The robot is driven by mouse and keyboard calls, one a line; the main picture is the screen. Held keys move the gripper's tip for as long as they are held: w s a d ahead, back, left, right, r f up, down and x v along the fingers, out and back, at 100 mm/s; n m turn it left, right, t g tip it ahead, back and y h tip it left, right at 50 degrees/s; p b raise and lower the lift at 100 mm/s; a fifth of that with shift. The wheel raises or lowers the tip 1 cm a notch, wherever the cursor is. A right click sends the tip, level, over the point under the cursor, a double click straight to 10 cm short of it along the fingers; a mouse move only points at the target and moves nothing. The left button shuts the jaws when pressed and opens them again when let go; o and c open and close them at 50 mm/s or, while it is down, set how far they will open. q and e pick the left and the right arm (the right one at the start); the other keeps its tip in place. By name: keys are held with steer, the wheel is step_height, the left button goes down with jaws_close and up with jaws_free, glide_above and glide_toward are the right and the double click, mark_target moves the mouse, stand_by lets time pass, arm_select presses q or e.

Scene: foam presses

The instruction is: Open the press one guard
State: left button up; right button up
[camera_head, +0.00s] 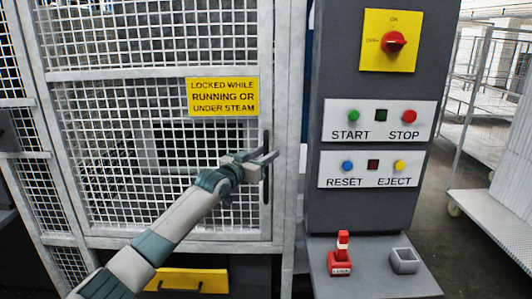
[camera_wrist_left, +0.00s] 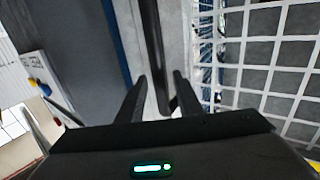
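The press guard (camera_head: 150,73) is a closed, grey-framed white mesh door in the head view. Its mesh also shows at the right of the left wrist view (camera_wrist_left: 275,65). A dark vertical handle (camera_head: 266,190) runs along the door's right edge. My left gripper (camera_head: 274,156) is at the upper half of the handle. In the left wrist view the handle (camera_wrist_left: 153,45) runs between the two spread fingers (camera_wrist_left: 160,78), with a gap showing on each side. Whether a finger touches it is hard to tell. My right gripper is in neither view.
A yellow sign (camera_head: 223,96) on the guard reads locked while running or under steam. Right of it stands a grey control column (camera_head: 340,70) with a red rotary switch (camera_head: 394,41) and buttons. A shelf (camera_head: 375,285) below holds a red-and-white piece (camera_head: 341,257) and a grey holder (camera_head: 404,261).

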arm_select(q)
steer(key=shift+w, duration=0.1)
jaws_close()
stand_by(0.3)
